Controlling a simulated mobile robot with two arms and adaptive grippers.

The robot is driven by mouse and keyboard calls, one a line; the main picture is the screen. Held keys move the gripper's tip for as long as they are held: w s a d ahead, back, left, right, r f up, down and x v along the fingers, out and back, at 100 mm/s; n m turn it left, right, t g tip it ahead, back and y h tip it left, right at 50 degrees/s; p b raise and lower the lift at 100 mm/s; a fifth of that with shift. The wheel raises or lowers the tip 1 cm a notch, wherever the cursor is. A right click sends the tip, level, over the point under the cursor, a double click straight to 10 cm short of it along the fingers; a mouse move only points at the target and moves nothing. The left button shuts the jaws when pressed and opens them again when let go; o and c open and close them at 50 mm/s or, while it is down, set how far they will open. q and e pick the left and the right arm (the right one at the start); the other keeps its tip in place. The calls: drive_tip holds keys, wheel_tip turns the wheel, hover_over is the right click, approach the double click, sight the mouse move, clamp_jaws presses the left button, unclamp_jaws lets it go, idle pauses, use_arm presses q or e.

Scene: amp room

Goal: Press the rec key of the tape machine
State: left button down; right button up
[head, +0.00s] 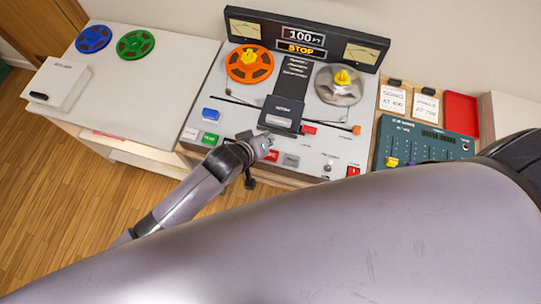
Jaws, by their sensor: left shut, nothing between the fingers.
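The tape machine (225,98) stands in the middle of the head view, its display (301,47) reading "100" and "STOP". A row of keys runs along its front: a white key (190,134), a green key (209,139), a red key (271,156) and a grey key (291,160). The key labels are too small to read, so I cannot tell for certain which is rec. My left gripper (267,143) is shut and empty, over the key row just behind the red key. Whether it touches anything is unclear. It hides part of the row. My right gripper is out of view.
An orange reel (249,64) and a metal reel (338,84) sit on the machine. A teal mixer (425,142) and red tray (461,112) are at right. A white table (150,75) with blue and green reels is at left. My large arm link covers the foreground.

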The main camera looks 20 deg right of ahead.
use_arm(q)
wheel_tip(320, 180, down, 5)
drive_tip(key=b, duration=0.3)
drive_tip(key=shift+b, duration=0.3)
drive_tip(key=shift+f, duration=0.4)
idle(0.7)
drive_tip(key=shift+f, duration=0.4)
